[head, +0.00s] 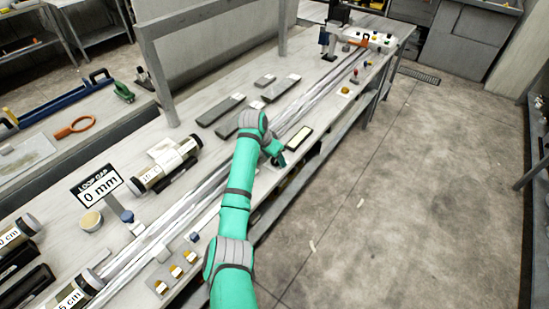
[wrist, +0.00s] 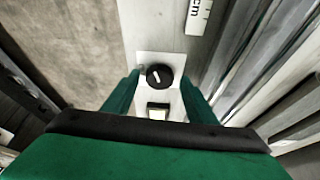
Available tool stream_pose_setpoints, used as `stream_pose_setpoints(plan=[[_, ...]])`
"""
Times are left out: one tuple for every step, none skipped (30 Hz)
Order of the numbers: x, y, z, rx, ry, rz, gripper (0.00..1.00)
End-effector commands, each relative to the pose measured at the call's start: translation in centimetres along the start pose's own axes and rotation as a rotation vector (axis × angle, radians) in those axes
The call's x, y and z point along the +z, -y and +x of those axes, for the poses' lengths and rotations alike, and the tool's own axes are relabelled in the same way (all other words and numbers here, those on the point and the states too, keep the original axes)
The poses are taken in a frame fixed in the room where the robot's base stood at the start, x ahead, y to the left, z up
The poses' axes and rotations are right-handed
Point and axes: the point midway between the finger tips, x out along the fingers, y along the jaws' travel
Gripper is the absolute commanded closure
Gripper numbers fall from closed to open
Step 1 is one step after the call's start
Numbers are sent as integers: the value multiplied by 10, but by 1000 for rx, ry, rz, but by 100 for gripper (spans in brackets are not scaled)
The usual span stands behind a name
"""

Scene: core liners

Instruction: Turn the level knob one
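In the wrist view, a round black knob (wrist: 159,75) with a slanted white pointer line sits on a pale plate; I see no readable name on it. My gripper (wrist: 158,82) is open, with one green finger on each side of the knob and visible space between. Whether the fingertips touch the plate, or how high they are above it, I cannot tell. In the head view my gripper (head: 278,157) is low over the front edge of the bench, and my arm and gripper hide the knob there.
A small pale square button (wrist: 158,110) is just below the knob. In the head view long metal rails (head: 180,215) run along the bench (head: 220,150). A sign (head: 97,190) reads "LOOP GAP 0 mm". A pale-topped bar (head: 300,138) lies right of my gripper. The floor (head: 400,200) at right is open.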

Motion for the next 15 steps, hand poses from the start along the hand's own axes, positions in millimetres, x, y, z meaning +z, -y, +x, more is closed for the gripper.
stream_pose_setpoints(plan=[[0,0,0,0,0,0,48],[0,0,0,0,0,0,48],[0,0,-1,0,0,0,48],[0,0,-2,0,0,0,48],[0,0,-4,0,0,0,48],[0,0,-7,0,-1,0,48],[0,0,-10,0,-1,0,48],[0,0,-14,-1,-1,0,48],[0,1,-20,-1,-2,0,48],[0,1,-25,-1,-2,0,48],[0,1,-30,-2,-3,0,48],[0,1,-38,-2,-3,0,48],[-1,1,-44,-2,-3,1,48],[-1,1,-50,-2,-3,1,48],[-1,1,-58,-2,-2,2,48]])
